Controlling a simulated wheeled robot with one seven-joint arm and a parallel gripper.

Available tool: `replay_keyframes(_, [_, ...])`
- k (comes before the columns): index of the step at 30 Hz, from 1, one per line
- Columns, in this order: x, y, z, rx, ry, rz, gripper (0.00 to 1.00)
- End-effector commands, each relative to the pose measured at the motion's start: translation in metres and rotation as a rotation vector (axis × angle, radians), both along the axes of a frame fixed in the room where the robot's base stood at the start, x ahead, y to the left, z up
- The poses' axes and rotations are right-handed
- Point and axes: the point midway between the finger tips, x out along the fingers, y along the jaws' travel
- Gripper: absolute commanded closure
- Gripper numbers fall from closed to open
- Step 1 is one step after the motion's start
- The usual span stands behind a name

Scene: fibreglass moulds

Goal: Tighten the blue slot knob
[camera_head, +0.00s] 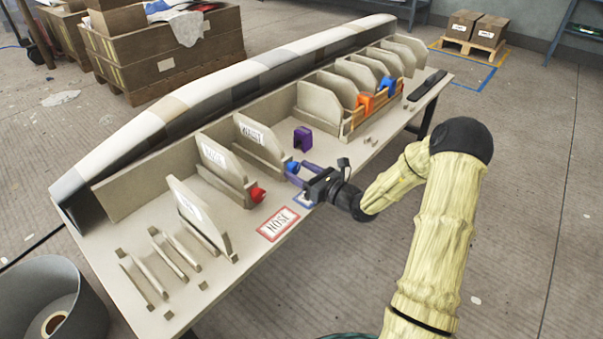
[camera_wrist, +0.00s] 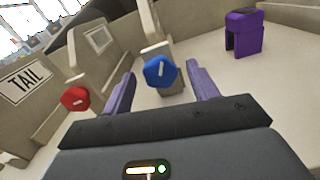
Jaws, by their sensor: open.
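The blue slot knob (camera_wrist: 160,71) is on the end of a slot rail in the wrist view, with a white mark on its face tilted slightly off vertical. In the head view the blue knob (camera_head: 293,167) shows just beyond my gripper (camera_head: 301,175). My gripper also shows in the wrist view (camera_wrist: 159,80), with its two purple fingers apart. The knob appears between and beyond the fingertips. I cannot tell whether either finger touches it. A board with a label (camera_head: 260,137) stands upright in the slot behind the knob.
A red knob (camera_wrist: 75,98) is on the neighbouring slot to the left. A purple bracket (camera_wrist: 243,33) stands on the table to the right. A red-framed NOSE card (camera_head: 278,224) lies near the table's front edge. Orange and blue clamps (camera_head: 365,103) sit farther along.

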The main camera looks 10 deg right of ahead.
Motion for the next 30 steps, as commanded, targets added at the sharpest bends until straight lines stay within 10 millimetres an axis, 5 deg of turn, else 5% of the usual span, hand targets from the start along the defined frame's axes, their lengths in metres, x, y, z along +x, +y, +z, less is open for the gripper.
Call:
replay_keyframes(2, [-0.0001, -0.0001, 0.0, 0.0, 0.0, 0.0, 0.45])
replay_keyframes(9, [-0.0004, -0.0001, -0.0002, 0.0, 0.0, 0.001, 0.86])
replay_keyframes(30, [-0.0005, -0.0005, 0.0046, 0.199, 0.147, 0.001, 0.86])
